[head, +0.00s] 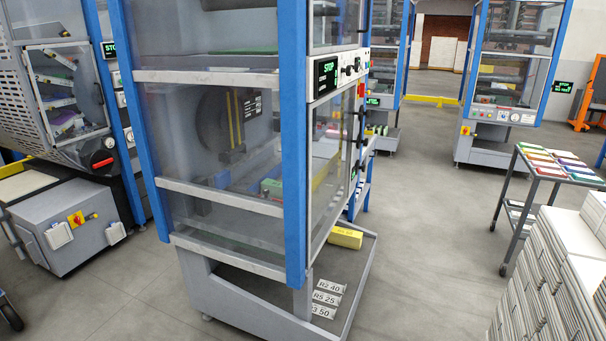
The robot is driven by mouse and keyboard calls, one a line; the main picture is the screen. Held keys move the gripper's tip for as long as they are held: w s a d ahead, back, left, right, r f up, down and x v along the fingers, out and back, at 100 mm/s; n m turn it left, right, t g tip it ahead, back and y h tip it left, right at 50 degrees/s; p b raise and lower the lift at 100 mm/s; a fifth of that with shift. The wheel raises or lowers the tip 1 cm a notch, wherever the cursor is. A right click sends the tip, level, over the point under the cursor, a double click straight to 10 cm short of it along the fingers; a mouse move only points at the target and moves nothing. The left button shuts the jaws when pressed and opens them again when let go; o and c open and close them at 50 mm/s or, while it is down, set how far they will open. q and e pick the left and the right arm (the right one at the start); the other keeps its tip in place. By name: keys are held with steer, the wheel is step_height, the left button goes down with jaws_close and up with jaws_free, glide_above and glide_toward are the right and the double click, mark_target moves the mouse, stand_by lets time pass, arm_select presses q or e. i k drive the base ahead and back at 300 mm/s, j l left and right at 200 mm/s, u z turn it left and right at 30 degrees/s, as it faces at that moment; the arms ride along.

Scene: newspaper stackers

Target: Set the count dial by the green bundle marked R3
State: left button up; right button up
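A stacker machine with blue posts (293,140) and clear panels stands in the middle. Its control panel carries a dark display (327,76) with green text reading STOP, and a row of small dark knobs (350,68) to its right. I cannot tell which knob is the count dial. White cards lie on the machine's lower tray (352,275): one reads R2 40 (330,287), one R5 25 (326,299), and the lowest, partly cut by a post, ends in 3 50 (323,311). No green bundle with a readable R3 mark shows. Neither gripper is in view.
A yellow bundle (345,237) lies on the tray's back part. A cart (536,172) with several coloured bundles stands at right, behind tall white paper stacks (545,275). A grey box (65,235) stands at left. Open floor (430,240) lies between the machine and the cart.

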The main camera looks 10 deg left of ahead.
mark_target(348, 70)
steer(key=i+j, duration=1.3)
steer(key=k+j, duration=0.1)
steer(key=j, duration=0.2)
steer(key=k+j, duration=0.15)
steer(key=j, duration=0.15)
steer(key=k+j, duration=0.1)
steer(key=j, duration=0.25)
steer(key=l, duration=2.25)
